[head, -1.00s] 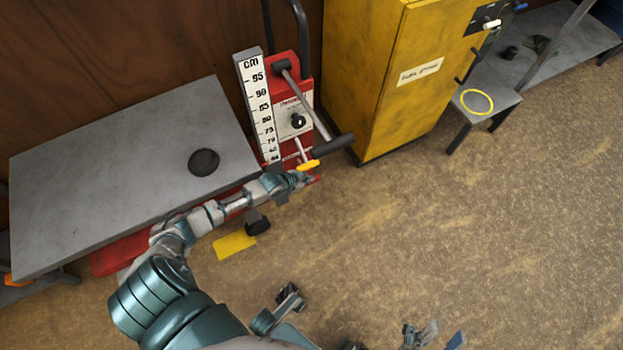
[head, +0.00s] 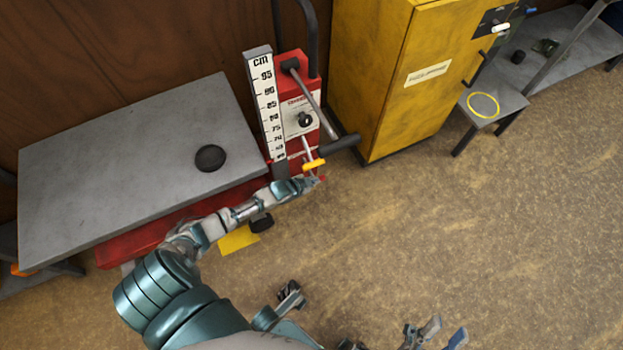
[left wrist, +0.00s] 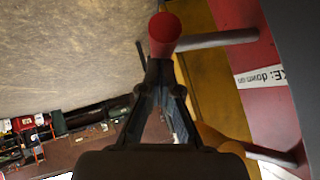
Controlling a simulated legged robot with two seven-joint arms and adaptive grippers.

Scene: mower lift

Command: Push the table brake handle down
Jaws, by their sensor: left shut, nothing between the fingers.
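The brake handle is a short lever with a red knob (left wrist: 165,30) in the left wrist view. Beside it is a white label, partly cut off, reading "down on". In the head view only a small red tip (head: 322,178) of it shows, low on the red lift column. My left gripper (head: 312,183) is shut and empty at that tip. In the left wrist view its closed fingertips (left wrist: 160,66) are right by the knob; I cannot tell whether they touch. My right gripper (head: 442,335) is at the bottom of the head view, its fingers apart, away from the lift.
A yellow-ended lever (head: 314,164) sits just above the brake handle, and a black-gripped lever (head: 338,144) higher up. The grey lift table (head: 120,165) is left, with a black disc (head: 210,158) on it. A yellow cabinet (head: 400,80) stands right.

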